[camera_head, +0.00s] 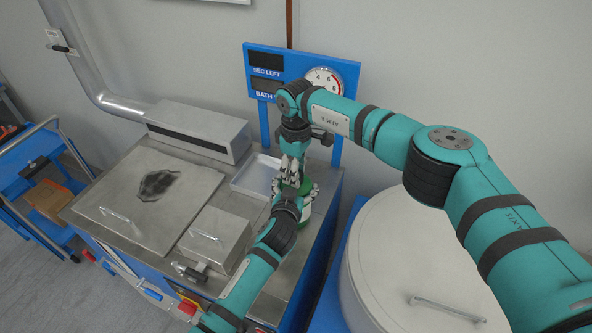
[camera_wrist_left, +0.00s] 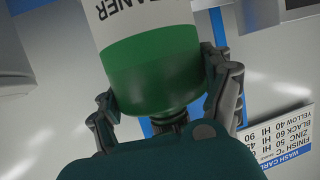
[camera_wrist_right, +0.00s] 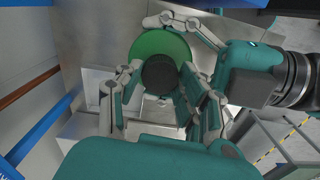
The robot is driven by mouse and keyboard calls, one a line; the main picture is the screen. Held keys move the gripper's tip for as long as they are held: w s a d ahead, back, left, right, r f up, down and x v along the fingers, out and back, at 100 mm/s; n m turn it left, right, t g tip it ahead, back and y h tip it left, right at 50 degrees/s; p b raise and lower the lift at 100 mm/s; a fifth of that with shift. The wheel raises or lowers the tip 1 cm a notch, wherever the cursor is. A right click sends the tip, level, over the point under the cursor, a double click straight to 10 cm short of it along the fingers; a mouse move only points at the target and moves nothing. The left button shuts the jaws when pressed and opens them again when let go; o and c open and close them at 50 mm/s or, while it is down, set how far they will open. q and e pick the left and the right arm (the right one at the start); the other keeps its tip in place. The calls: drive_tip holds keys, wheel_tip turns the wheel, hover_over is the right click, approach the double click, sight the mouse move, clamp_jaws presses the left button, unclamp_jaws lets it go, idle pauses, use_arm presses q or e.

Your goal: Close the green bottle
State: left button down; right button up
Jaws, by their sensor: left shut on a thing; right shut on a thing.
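The green bottle (camera_head: 306,186) stands upright at the right end of the steel worktop, largely hidden by my two hands. In the left wrist view the bottle (camera_wrist_left: 150,68) appears upside down, with a white label. My left gripper (camera_head: 300,197) is shut around its green upper body, fingers on both sides. My right gripper (camera_head: 290,180) is above the bottle and shut on a dark round cap (camera_wrist_right: 160,75). In the right wrist view the cap lies over the round green top of the bottle (camera_wrist_right: 160,45). Whether the cap is seated is hidden.
A steel tray (camera_head: 256,174) lies behind the hands. A lidded box (camera_head: 214,238) and a flat lid with a dark patch (camera_head: 150,200) are on the left. A blue timer panel (camera_head: 265,72) stands behind. A large round drum (camera_head: 420,260) is on the right.

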drive_tip(key=o, duration=0.8)
drive_tip(key=shift+r, duration=0.1)
drive_tip(key=shift+r, duration=2.2)
drive_tip(key=shift+c, duration=0.4)
